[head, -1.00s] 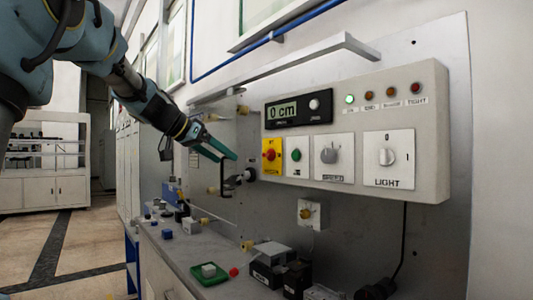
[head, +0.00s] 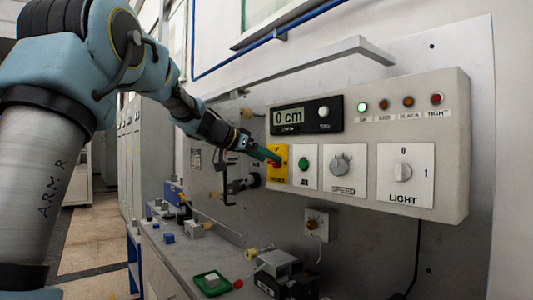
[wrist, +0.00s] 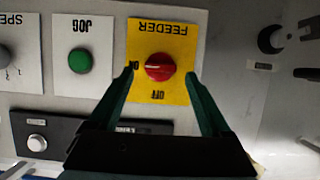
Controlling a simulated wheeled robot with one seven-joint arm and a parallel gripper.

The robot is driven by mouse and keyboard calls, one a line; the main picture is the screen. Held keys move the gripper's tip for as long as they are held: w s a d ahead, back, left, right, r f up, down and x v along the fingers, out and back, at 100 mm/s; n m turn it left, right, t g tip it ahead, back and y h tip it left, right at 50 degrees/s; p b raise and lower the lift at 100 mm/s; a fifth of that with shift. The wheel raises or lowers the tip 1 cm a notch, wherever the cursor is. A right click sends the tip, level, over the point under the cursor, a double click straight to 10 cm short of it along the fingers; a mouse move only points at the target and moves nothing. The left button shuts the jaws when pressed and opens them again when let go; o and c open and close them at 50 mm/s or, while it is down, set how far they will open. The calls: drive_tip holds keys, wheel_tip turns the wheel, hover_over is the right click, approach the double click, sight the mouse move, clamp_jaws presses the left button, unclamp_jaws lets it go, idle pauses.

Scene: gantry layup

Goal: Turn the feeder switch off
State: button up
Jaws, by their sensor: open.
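The feeder switch is a red round knob (wrist: 160,67) on a yellow plate (wrist: 178,40) marked FEEDER, seen upside down in the wrist view. Its white mark lies sideways, in line with the ON label at its left; OFF is printed below it in that view. My gripper (wrist: 160,76) is open, with one green finger on each side of the knob. I cannot tell whether the fingers touch it. In the head view the yellow plate (head: 279,150) is at the panel's left end, and my gripper (head: 270,157) is at it, partly hiding the knob.
The green JOG button (head: 304,164), SPEED knob (head: 341,163) and LIGHT switch (head: 403,172) sit right of the feeder switch. The display (head: 300,115) reads 0 cm above. A metal rail (head: 300,64) juts out over the panel. A green tray (head: 211,284) lies on the bench.

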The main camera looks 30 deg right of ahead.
drive_tip(key=shift+d+f, duration=0.15)
drive_tip(key=shift+d, duration=0.15)
drive_tip(key=shift+c, duration=0.4)
clamp_jaws()
